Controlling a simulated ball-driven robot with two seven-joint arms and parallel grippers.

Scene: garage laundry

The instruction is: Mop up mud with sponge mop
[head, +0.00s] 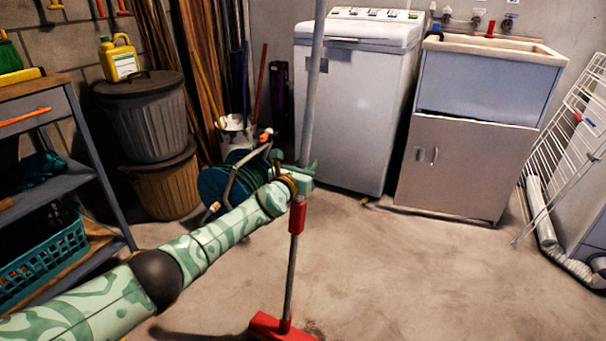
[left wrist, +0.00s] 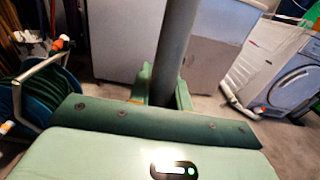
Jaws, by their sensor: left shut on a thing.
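The sponge mop (head: 291,270) stands nearly upright in the head view, with a grey pole, a red sleeve and a red head on the floor at the bottom edge. My left gripper (head: 306,174) is shut on the mop's pole above the red sleeve. In the left wrist view the pole (left wrist: 173,50) rises between the two green fingers of my left gripper (left wrist: 164,92). A small dark patch that looks like mud (head: 315,328) shows on the floor right beside the mop head; the rest may be hidden under it. My right gripper is not in view.
A hose reel (head: 222,186) stands behind my left arm. A shelf unit (head: 98,170) and bins (head: 150,125) are at left. A white washer (head: 352,110), a sink cabinet (head: 455,165) and a drying rack (head: 565,140) line the back and right. The concrete floor at centre right is clear.

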